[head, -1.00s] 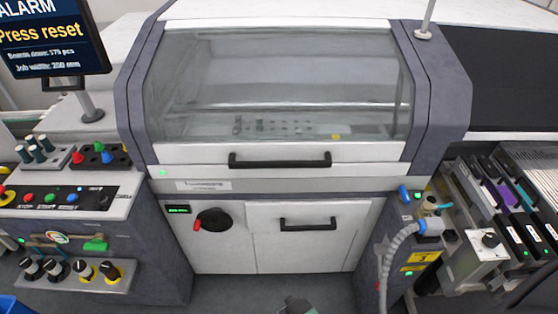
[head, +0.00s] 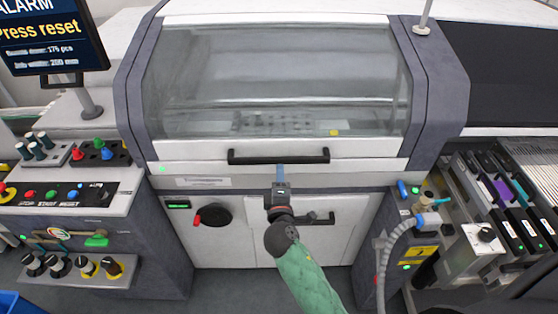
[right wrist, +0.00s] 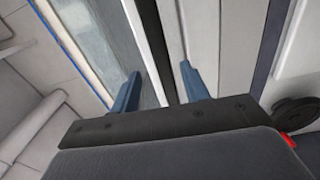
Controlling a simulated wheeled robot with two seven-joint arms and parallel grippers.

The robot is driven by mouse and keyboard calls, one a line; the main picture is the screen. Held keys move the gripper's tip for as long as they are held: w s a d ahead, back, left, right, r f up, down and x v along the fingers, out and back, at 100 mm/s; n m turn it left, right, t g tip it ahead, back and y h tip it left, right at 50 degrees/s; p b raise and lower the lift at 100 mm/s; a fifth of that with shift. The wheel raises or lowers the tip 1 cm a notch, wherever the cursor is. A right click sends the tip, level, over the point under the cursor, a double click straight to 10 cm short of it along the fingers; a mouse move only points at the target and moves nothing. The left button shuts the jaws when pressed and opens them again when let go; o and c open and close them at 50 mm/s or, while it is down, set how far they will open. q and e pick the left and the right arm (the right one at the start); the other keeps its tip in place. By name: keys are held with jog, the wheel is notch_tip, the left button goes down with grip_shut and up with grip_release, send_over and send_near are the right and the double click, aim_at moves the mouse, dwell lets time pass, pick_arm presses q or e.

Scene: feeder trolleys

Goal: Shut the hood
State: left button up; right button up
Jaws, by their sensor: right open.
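The hood (head: 275,75) is a clear window in a pale frame on the grey machine, with a black bar handle (head: 279,157) along its lower front edge. It looks lowered, but I cannot tell whether its lower edge is fully closed. My right gripper (head: 281,172) is just below the middle of the handle, pointing at it. In the right wrist view its two blue fingers (right wrist: 160,90) are apart, and the dark handle (right wrist: 151,45) runs up from between them. I cannot tell whether they touch it. My left gripper is not in view.
Below is a cabinet with a second black handle, partly behind my arm, and a black rotary switch (head: 212,216). A button panel (head: 68,197) and alarm screen (head: 50,35) stand left. A grey hose (head: 392,240) and feeders (head: 500,190) are at right.

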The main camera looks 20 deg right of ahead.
aim_at(279, 162)
jog(key=p+x, duration=0.3)
jog(key=x, duration=0.4)
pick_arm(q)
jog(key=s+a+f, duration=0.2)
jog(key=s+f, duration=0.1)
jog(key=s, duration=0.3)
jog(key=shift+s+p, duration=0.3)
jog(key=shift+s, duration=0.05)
pick_arm(e)
jog(key=shift+w+d+f, duration=0.15)
jog(key=shift+w, duration=0.25)
grip_shut()
